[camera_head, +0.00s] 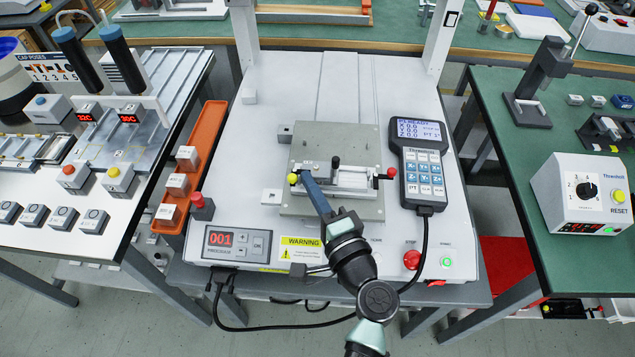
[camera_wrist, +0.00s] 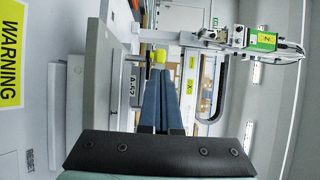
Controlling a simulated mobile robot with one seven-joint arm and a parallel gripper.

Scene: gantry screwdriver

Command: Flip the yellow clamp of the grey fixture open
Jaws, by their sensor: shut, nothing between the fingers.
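The grey fixture (camera_head: 362,205) lies on the white gantry bed, with a lighter vise-like block on top. The yellow clamp shows as a small yellow knob (camera_head: 293,178) at the fixture's left side. In the wrist view the yellow knob (camera_wrist: 158,57) is just beyond my fingertips. My gripper (camera_head: 305,175) has long blue fingers and is shut and empty. Its tips are right beside the knob; I cannot tell whether they touch it. In the wrist view the gripper (camera_wrist: 161,74) points at the knob. The clamp's lever is mostly hidden behind the fingers.
A black handle (camera_head: 336,161) and a red knob (camera_head: 391,172) stand on the fixture. A teach pendant (camera_head: 418,160) lies to the right, its cable running down. An orange tray (camera_head: 204,138) stands left. A red stop button (camera_head: 411,259) and program display (camera_head: 236,243) line the front edge.

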